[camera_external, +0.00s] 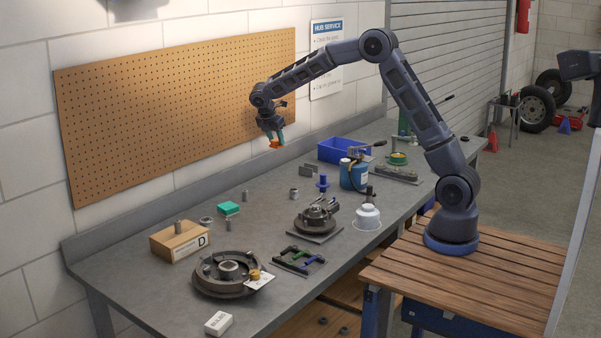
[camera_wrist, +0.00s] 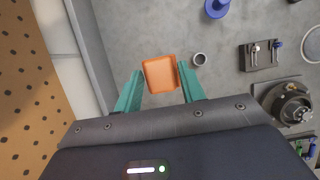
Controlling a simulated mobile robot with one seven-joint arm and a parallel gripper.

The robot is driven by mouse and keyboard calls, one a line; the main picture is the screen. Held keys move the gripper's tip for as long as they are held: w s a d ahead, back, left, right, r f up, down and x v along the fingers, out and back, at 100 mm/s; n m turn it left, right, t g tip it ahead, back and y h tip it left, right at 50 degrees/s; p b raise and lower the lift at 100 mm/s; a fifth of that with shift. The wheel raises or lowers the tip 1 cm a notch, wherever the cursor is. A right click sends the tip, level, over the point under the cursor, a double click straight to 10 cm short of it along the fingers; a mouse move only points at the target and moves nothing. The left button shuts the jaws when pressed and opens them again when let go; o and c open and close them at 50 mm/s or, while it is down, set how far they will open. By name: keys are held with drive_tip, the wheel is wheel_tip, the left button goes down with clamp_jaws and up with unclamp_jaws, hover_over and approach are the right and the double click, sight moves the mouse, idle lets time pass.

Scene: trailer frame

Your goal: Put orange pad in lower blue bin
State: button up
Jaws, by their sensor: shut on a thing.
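The orange pad (camera_external: 276,144) is held between the teal fingertips of my gripper (camera_external: 271,137), high above the back of the bench near the pegboard. In the wrist view the pad (camera_wrist: 160,73) sits between the two teal fingers of my gripper (camera_wrist: 160,84), which are shut on it. An open blue bin (camera_external: 343,151) stands on the bench top at the far side, right of and lower than my gripper. Blue shapes (camera_external: 345,293) also show below the bench, partly hidden by its edge and too unclear to identify surely.
A blue canister (camera_external: 353,174) stands just in front of the bin. The bench's back middle has free room.

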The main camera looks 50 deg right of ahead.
drive_tip(key=d, duration=2.5)
hover_over(344, 153)
drive_tip(key=w+d, duration=0.2)
drive_tip(key=d, duration=0.5)
drive_tip(key=f, duration=1.9)
drive_tip(key=shift+s+f, duration=0.15)
drive_tip(key=shift+s, duration=0.1)
drive_tip(key=shift+f, duration=0.15)
drive_tip(key=o, duration=1.1)
drive_tip(key=shift+c, duration=0.2)
